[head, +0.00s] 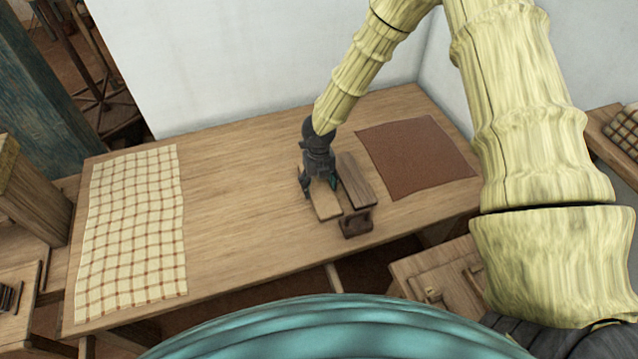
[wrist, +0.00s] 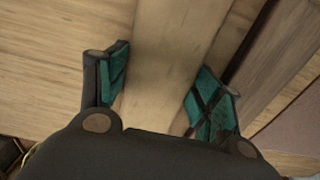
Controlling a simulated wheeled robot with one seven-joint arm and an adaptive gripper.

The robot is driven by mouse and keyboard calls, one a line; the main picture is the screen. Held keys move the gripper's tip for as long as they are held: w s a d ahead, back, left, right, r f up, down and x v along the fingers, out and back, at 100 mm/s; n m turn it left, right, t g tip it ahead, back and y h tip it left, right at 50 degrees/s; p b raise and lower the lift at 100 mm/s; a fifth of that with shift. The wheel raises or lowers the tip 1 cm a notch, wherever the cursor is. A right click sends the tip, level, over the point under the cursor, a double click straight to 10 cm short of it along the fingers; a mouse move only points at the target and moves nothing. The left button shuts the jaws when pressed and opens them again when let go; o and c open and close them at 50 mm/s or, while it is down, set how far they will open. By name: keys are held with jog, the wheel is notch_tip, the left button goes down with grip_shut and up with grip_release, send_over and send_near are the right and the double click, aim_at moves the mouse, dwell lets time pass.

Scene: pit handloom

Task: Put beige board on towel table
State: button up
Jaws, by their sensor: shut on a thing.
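The beige board (head: 327,206) is a narrow pale plank near the middle of the long wooden table (head: 240,190). My gripper (head: 319,184) points down over it, shut on its two long sides. In the wrist view, the beige board (wrist: 168,60) runs between the teal finger pads of my gripper (wrist: 155,95). A checked cream towel (head: 135,225) lies flat on the left end of the table. My gripper hides the far part of the board in the head view, and I cannot tell whether the board touches the supports beneath.
A darker brown board (head: 357,180) lies close beside the beige one on the right, above a small dark wooden block (head: 356,224). A reddish-brown cloth (head: 415,155) covers the table's right end. Bare tabletop lies between the towel and the boards. A white wall (head: 240,60) stands behind.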

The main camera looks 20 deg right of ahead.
aim_at(319, 187)
jog(key=o, duration=1.1)
notch_tip(319, 187, up, 12)
jog(key=shift+r+b, duration=0.15)
jog(key=shift+b, duration=0.95)
